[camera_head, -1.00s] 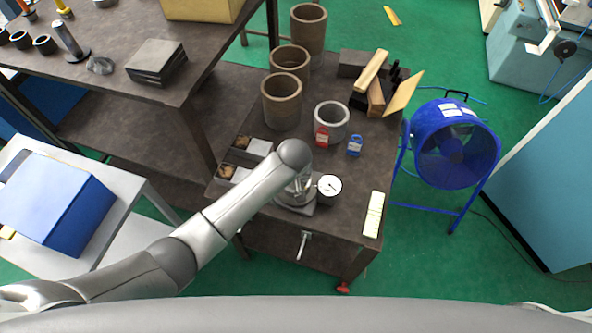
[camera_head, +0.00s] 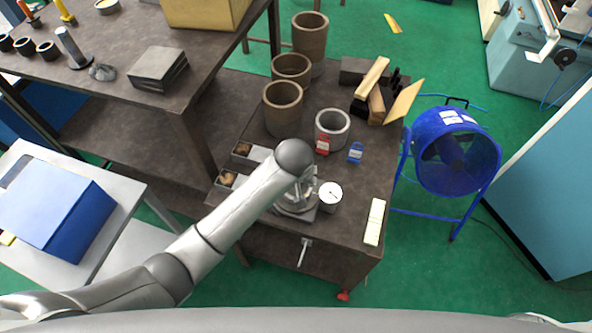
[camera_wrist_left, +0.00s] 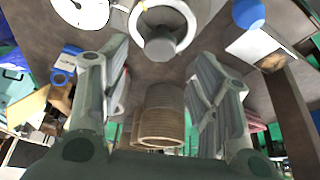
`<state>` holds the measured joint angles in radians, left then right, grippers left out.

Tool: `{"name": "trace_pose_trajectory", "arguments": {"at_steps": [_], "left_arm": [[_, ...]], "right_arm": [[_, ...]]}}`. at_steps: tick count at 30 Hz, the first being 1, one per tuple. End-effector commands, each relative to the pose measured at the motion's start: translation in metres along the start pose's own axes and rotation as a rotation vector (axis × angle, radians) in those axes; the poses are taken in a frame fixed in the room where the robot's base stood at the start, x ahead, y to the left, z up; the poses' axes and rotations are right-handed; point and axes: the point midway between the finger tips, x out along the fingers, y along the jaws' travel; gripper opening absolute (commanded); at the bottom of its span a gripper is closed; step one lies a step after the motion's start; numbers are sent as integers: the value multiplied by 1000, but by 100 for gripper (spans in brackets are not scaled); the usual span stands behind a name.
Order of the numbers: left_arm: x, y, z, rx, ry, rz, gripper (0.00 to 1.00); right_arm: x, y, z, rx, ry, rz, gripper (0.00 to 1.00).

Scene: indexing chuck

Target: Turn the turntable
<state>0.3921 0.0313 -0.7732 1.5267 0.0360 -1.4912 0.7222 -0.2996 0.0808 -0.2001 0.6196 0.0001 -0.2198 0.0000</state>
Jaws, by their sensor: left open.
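The turntable, a round light-metal chuck on a square base (camera_head: 297,209), sits near the front edge of the dark bench. My left wrist covers much of it in the head view. In the left wrist view its pale ring (camera_wrist_left: 184,42) and grey centre knob (camera_wrist_left: 160,45) show at the top, beyond the fingertips. My left gripper (camera_wrist_left: 160,62) is open, with a finger on each side of the knob in the picture. I cannot tell whether either finger touches the turntable. In the head view the gripper (camera_head: 308,184) is mostly hidden by my wrist. My right gripper is not in view.
A white dial gauge (camera_head: 330,193) stands close to the turntable's right. A red padlock (camera_head: 323,145), blue padlock (camera_head: 355,153) and grey ring (camera_head: 332,119) lie behind it. Brown cylinders (camera_head: 283,118) stand farther back. A blue fan (camera_head: 457,160) is right of the bench.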

Motion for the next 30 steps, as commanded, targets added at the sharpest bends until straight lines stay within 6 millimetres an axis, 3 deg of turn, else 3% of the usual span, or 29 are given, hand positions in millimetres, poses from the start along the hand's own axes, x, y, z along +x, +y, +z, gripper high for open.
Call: {"name": "trace_pose_trajectory", "arguments": {"at_steps": [6,12,30], "left_arm": [[-39,1,0,-1,2,4,56],[-60,1,0,-1,2,3,56],[-65,0,0,0,0,1,56]], "right_arm": [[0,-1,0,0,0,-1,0],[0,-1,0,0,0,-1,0],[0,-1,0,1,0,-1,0]]}}
